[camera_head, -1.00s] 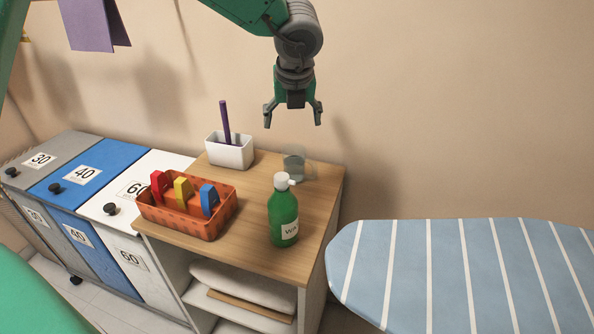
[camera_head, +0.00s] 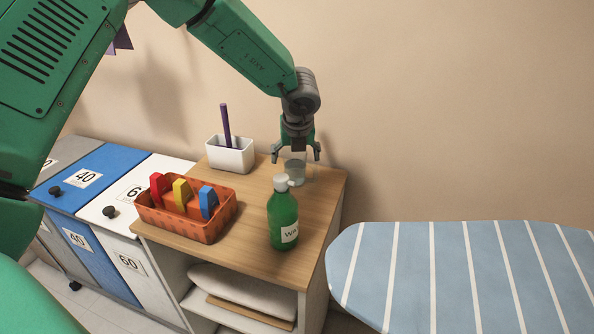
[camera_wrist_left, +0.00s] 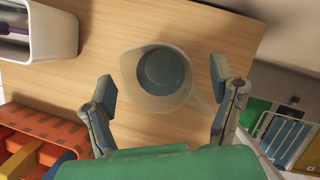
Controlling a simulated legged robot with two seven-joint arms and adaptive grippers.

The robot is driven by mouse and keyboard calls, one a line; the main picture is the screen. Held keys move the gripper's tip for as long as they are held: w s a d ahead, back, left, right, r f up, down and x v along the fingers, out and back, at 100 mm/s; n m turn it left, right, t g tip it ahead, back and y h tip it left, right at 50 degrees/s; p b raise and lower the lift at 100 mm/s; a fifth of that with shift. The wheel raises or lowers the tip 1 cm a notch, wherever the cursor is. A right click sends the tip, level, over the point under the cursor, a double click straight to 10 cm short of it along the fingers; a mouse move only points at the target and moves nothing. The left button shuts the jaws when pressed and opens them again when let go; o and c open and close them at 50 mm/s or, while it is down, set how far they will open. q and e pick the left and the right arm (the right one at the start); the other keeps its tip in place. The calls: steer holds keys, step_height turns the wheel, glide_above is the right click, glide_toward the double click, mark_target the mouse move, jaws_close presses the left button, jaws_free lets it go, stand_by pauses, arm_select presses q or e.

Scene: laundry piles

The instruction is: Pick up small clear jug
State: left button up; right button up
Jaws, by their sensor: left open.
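The small clear jug (camera_head: 296,172) stands on the wooden top of the cabinet, behind the green bottle (camera_head: 283,215), which hides part of it. In the left wrist view the jug (camera_wrist_left: 158,72) is seen from above, with its handle toward the lower right. My left gripper (camera_head: 296,158) points down just above the jug. Its fingers are open and empty; in the left wrist view the jug lies between and slightly beyond the fingertips (camera_wrist_left: 163,82). My right gripper is not in view.
An orange basket (camera_head: 186,225) with red, yellow and blue pieces stands at the front left. A white holder (camera_head: 231,154) with a purple stick is left of the jug. Bins (camera_head: 110,160) stand left, an ironing board (camera_head: 460,270) right. A wall rises behind.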

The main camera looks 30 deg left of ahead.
arm_select(q)
steer(key=shift+a+f, duration=0.1)
steer(key=shift+f, duration=0.05)
steer(key=c, duration=1.3)
steer(key=shift+o, duration=0.2)
